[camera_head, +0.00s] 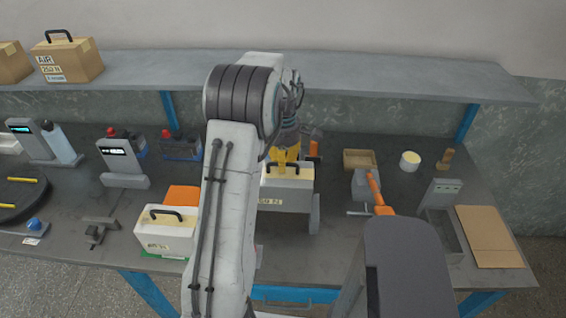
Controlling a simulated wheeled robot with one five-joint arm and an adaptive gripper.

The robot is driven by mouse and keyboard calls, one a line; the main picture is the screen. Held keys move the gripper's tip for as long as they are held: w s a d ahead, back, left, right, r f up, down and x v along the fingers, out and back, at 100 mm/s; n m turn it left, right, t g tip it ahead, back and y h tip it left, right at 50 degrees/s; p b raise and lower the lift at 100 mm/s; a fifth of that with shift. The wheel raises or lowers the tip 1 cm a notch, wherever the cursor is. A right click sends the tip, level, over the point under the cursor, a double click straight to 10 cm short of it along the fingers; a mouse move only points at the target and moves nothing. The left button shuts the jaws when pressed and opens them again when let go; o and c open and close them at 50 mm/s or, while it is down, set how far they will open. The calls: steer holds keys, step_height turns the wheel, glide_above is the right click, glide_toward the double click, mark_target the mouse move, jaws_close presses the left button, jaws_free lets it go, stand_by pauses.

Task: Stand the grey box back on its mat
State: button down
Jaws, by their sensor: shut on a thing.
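The grey box (287,201) has a pale top, a dark handle and a label on its front. It is upright at the middle of the bench, right of my arm. My gripper (291,157), with yellow fingers, is directly above it and shut on its handle. I cannot tell whether its base touches the bench. A flat orange patch (183,195), perhaps a mat, is left of my arm and partly hidden by it. A similar cream box (165,232) stands on a green mat (150,254) at the front left.
Grey device stands (123,160), red-and-dark batteries (182,146) and a black round tray (18,200) are at left. An orange-handled tool (375,190), a small wooden tray (359,160), a white roll (410,161) and a brown board (485,236) are at right. A shelf (400,76) overhangs the back.

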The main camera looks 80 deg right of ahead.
steer(key=shift+r, duration=0.45)
